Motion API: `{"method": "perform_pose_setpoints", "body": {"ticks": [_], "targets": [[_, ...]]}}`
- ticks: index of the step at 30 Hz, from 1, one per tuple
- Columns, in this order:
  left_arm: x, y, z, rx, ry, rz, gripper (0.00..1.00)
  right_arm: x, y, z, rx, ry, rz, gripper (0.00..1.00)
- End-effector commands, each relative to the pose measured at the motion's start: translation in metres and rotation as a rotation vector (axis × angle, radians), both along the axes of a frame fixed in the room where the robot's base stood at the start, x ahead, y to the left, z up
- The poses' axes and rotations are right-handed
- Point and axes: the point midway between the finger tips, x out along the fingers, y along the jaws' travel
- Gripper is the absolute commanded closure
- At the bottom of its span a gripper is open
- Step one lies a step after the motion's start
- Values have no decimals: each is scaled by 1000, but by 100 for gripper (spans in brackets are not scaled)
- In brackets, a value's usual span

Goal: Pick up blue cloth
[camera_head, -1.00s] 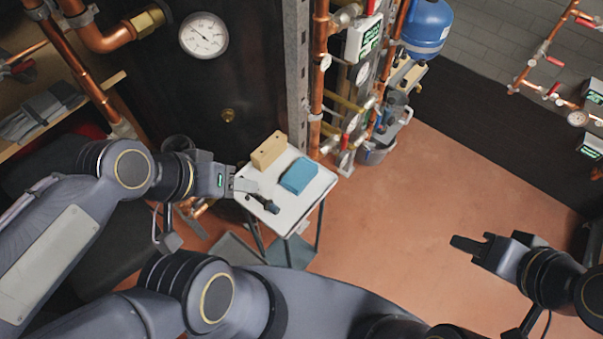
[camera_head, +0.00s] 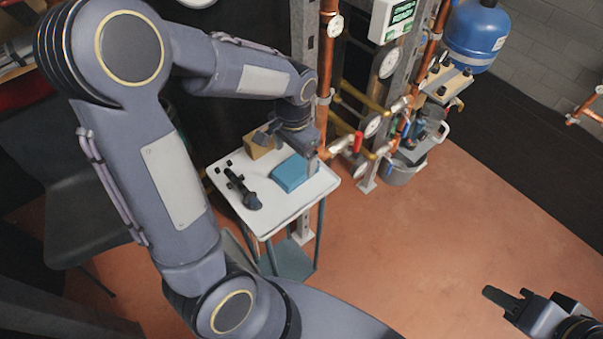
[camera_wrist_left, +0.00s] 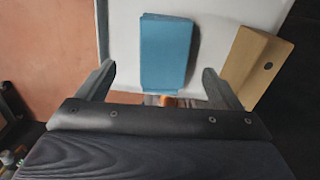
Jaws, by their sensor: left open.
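The blue cloth (camera_head: 290,173), a folded flat block shape, lies on a white tray-topped stand (camera_head: 280,212). In the left wrist view the cloth (camera_wrist_left: 166,52) lies ahead, between the lines of the two fingers. My left gripper (camera_head: 290,152) is above the tray near the cloth, and its arm hides part of the scene. In the left wrist view my left gripper (camera_wrist_left: 157,80) is open and empty, its fingers spread wider than the cloth. My right gripper (camera_head: 505,297) is over bare floor at the lower right, far from the tray; its finger gap is unclear.
A tan block (camera_head: 258,149) stands on the tray close beside the cloth; the left wrist view shows it (camera_wrist_left: 254,66) near one finger. A black tool (camera_head: 242,191) lies on the tray. Copper pipes and gauges (camera_head: 375,125) rise just behind. Floor to the right is clear.

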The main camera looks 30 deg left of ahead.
Motion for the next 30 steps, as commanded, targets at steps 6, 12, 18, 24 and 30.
{"method": "perform_pose_setpoints", "body": {"ticks": [6,12,18,24,30], "targets": [[3,2,-26,-1,4,2,13,0,0,-3,0,0,0,64],[9,2,-56,-2,4,2,13,0,0,-6,0,0,0,64],[9,2,-66,-3,0,3,13,0,0,-7,0,0,0,64],[9,2,-66,-3,-1,3,18,0,0,-7,0,0,0,64],[9,2,-65,-3,-1,3,44,0,0,-7,0,0,0,64]]}}
